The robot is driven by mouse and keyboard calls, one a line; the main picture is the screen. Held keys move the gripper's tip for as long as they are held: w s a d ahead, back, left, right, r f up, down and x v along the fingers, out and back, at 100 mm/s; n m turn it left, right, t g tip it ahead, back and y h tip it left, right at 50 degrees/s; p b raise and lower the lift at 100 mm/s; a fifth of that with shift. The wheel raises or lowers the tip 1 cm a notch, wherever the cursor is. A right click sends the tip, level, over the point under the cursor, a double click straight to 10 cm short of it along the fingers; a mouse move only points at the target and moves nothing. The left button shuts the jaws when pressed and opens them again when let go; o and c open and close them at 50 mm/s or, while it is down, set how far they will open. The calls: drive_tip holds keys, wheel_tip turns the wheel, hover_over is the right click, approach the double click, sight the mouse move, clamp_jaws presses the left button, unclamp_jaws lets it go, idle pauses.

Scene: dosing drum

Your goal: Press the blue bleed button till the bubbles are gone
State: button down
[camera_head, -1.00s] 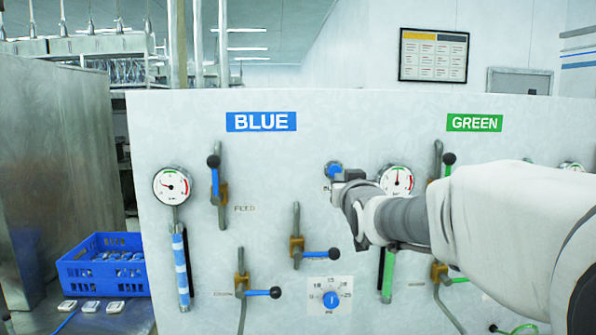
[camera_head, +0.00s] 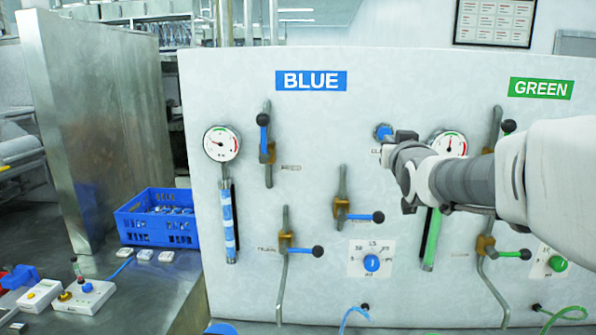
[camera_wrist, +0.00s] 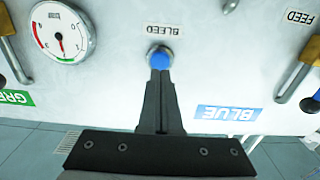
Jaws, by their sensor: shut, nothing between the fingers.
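The blue bleed button (camera_head: 383,131) is on the pale panel, right of the BLUE label. It also shows in the wrist view (camera_wrist: 159,58), beside the BLEED label. My gripper (camera_head: 390,141) is shut and empty, its fingertips at the button. In the wrist view the fingertips (camera_wrist: 158,76) overlap the button's lower edge; I cannot tell whether they touch it or how far it is pressed.
The blue side has a pressure gauge (camera_head: 221,143), several blue-handled valves and a dial (camera_head: 371,263). My arm covers part of the green side. A blue crate (camera_head: 157,219) and a small box with buttons (camera_head: 82,296) stand at the left.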

drive_tip(key=shift+w, duration=0.55)
drive_tip(key=shift+w+b, duration=0.1)
drive_tip(key=shift+b, duration=0.2)
drive_tip(key=shift+w+b, duration=0.35)
drive_tip(key=shift+w, duration=1.15)
drive_tip(key=shift+s+b, duration=0.75)
drive_tip(key=shift+s, duration=0.1)
drive_tip(key=shift+w, duration=0.1)
